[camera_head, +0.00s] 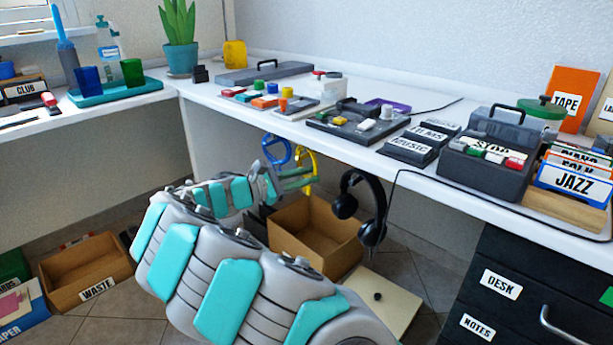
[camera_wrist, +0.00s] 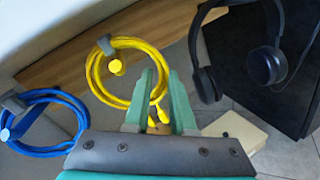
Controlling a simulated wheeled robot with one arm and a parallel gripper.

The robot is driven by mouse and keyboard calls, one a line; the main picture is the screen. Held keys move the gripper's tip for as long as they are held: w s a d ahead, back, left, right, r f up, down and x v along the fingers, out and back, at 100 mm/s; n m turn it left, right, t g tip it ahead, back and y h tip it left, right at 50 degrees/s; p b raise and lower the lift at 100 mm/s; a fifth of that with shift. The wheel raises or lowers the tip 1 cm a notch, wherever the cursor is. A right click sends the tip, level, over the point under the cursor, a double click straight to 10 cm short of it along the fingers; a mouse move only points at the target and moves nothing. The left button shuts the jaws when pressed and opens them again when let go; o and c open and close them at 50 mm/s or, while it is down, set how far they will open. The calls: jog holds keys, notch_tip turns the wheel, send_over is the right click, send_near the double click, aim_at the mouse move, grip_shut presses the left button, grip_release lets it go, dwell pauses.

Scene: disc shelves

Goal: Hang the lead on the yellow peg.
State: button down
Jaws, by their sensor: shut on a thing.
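The yellow lead (camera_wrist: 93,72) is a coil with a grey tie at its top, under the desk edge. It also shows in the head view (camera_head: 314,168). My gripper (camera_wrist: 162,88) is shut on the right side of this coil. Its green fingers also show in the head view (camera_head: 298,178). The round end of the yellow peg (camera_wrist: 116,67) shows inside the coil, just below the tie. I cannot tell whether the coil rests on the peg. The loose yellow plug ends hang low between the fingers.
A blue lead (camera_wrist: 62,97) hangs on a blue peg (camera_wrist: 6,134) to the left. Black headphones (camera_wrist: 206,85) hang close on the right. An open cardboard box (camera_head: 340,250) stands on the floor below. The desk top (camera_head: 225,108) overhangs, with several objects on it.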

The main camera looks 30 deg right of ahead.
jog(key=c, duration=0.7)
grip_release()
